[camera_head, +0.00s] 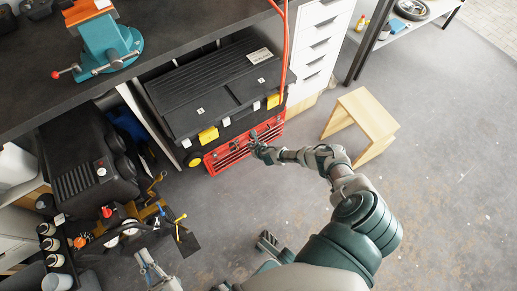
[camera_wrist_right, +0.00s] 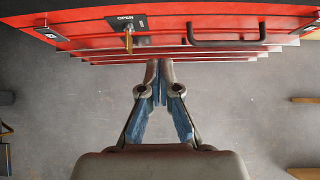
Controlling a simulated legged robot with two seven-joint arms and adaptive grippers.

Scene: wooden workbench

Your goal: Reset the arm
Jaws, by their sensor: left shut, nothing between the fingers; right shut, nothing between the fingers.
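My right arm reaches forward from the lower right in the head view. Its gripper (camera_head: 258,147) is in front of the red toolbox (camera_head: 222,157) below the bench. In the right wrist view the gripper (camera_wrist_right: 158,72) has its fingers together with nothing between them, and the tips are close to the lower edge of the red toolbox (camera_wrist_right: 85,38). I cannot tell whether they touch it. My left gripper (camera_head: 144,260) shows at the bottom left of the head view, low over the floor, shut and empty.
A black toolbox (camera_head: 215,85) with yellow latches sits above the red one. A wooden stool (camera_head: 365,115) stands to the right. A teal vise (camera_head: 108,45) is on the bench (camera_head: 185,25). Tools and jars crowd the left. The floor (camera_head: 450,190) at right is clear.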

